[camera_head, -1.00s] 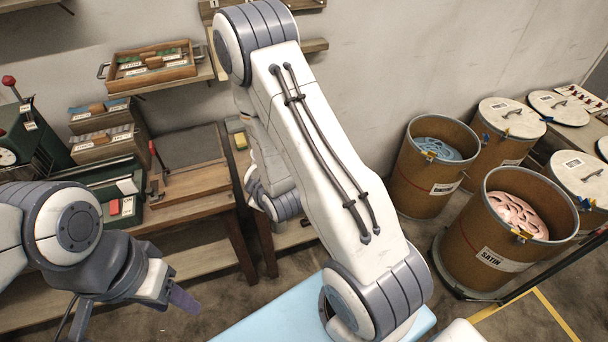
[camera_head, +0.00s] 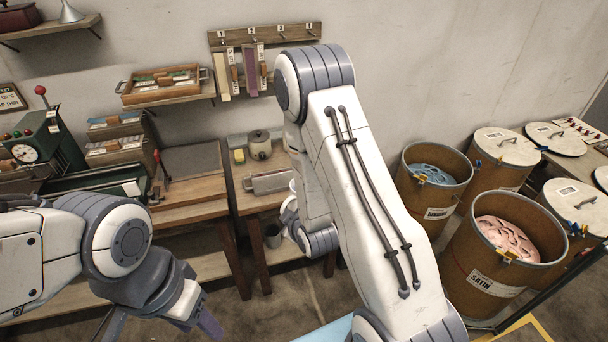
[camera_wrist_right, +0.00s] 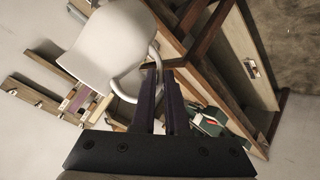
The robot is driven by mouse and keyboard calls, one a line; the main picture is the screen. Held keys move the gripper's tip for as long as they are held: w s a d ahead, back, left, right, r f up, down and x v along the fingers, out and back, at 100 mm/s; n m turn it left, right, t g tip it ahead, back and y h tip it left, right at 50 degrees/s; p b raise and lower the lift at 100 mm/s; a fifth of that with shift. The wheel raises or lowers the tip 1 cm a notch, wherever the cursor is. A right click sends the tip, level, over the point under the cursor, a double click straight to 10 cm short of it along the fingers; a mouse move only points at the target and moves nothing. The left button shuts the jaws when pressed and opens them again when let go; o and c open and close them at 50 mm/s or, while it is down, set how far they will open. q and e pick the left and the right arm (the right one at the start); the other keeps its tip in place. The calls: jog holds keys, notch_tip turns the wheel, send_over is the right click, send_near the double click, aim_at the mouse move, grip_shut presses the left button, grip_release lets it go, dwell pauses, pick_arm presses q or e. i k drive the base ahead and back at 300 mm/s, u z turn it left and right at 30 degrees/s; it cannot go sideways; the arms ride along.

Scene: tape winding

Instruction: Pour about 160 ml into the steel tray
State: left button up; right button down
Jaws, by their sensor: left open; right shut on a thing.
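A white jug (camera_wrist_right: 110,42) with a looped handle fills the upper middle of the right wrist view. My right gripper (camera_wrist_right: 160,78) is shut on its handle. In the head view my right arm hides most of that gripper; a white sliver, perhaps the jug, shows beside the arm. A grey metal tray (camera_head: 270,182), seemingly the steel tray, lies on the small wooden bench left of my right arm. Its inside is hard to make out. My left gripper (camera_head: 205,328) is open and empty at the lower edge, partly cut off, apart from the tray.
A lidded pot (camera_head: 259,145) and a yellow block (camera_head: 239,156) stand behind the tray. A grey cup (camera_head: 272,236) sits lower by the bench. A green machine (camera_head: 42,145) is at left. Brown drums (camera_head: 505,250) stand at right.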

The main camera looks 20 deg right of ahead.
aim_at(269, 182)
jog(key=z, duration=1.35)
jog(key=i, duration=1)
jog(key=u, duration=2.2)
